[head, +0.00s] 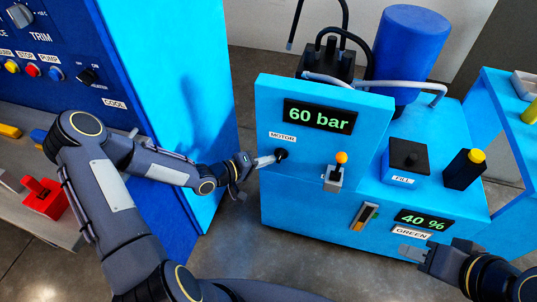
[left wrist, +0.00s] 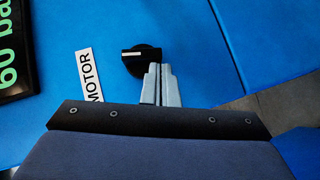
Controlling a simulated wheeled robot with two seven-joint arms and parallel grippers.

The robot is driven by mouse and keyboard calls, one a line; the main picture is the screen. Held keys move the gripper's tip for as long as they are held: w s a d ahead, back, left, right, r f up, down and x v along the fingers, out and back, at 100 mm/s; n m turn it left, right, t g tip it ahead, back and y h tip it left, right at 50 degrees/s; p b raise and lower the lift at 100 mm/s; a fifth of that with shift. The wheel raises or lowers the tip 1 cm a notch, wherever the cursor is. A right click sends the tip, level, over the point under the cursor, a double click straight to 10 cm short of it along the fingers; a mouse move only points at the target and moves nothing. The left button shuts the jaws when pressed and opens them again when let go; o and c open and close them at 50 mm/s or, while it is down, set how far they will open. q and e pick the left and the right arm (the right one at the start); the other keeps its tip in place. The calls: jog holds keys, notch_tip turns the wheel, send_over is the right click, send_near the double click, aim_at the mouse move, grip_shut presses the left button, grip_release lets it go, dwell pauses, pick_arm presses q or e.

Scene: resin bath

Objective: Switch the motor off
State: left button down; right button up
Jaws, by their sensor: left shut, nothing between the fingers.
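The motor switch is a black rotary knob (left wrist: 141,58) with a white pointer line, beside the white MOTOR label (left wrist: 89,75) on the blue panel. In the head view the knob (head: 281,154) sits just right of and below the MOTOR label (head: 282,137). My left gripper (left wrist: 160,68) is shut with nothing between its fingers. Its fingertips are at the knob's edge and hide part of it; I cannot tell if they touch. In the head view the left gripper (head: 273,158) points at the knob from the left. My right gripper (head: 408,252) is at the lower right, near the GREEN label.
The 60 bar display (head: 320,114) is above the knob. An orange-tipped lever (head: 340,158) stands right of it. A black FILL box (head: 408,156) and a yellow-topped black block (head: 466,168) are on the ledge. A blue cabinet (head: 190,110) stands left.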

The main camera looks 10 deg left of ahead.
pick_arm(q)
jog(key=p+v, duration=0.1)
jog(key=v, duration=0.6)
jog(key=shift+s+a, duration=0.25)
jog(key=shift+a, duration=0.05)
jog(key=shift+r, duration=0.1)
dwell(0.4)
